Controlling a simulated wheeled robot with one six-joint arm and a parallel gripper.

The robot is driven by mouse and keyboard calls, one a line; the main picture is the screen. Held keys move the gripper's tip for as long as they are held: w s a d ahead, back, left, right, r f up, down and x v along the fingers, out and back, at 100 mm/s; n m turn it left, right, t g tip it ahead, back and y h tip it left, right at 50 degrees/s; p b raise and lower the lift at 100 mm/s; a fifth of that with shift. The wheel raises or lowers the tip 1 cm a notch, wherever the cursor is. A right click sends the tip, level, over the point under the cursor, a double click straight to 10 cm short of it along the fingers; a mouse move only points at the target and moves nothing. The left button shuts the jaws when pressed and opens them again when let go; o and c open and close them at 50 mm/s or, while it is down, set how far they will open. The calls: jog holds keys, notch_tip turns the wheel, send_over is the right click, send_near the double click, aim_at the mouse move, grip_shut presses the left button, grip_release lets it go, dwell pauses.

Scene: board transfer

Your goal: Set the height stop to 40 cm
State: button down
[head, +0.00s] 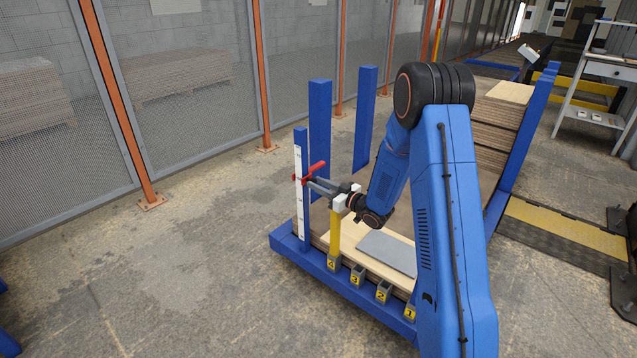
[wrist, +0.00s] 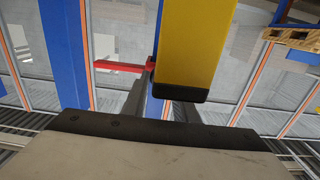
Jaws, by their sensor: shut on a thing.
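The height stop (head: 316,170) is a red piece with a handle on a blue post (head: 305,215) that has a white scale (head: 299,190) on its face. The scale's numbers are too small to read. My gripper (head: 312,183) reaches left to the post and is shut on the height stop, its fingers covering part of it. In the wrist view the red stop (wrist: 120,66) sticks out to the left at the fingertips (wrist: 151,76). The stop sits in the upper half of the scale.
A yellow upright (head: 334,235) stands in slot 4, close under my gripper; it also fills the upper middle of the wrist view (wrist: 187,45). Numbered slots line the blue frame (head: 345,290). A grey plate (head: 387,252) lies on pale boards. Blue posts (head: 319,130) stand behind. Floor left is clear.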

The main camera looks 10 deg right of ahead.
jog(key=c, duration=1.4)
grip_release()
jog(key=shift+c, duration=0.2)
jog(key=v, duration=1.7)
jog(key=shift+s+d, duration=0.15)
jog(key=shift+r, duration=0.1)
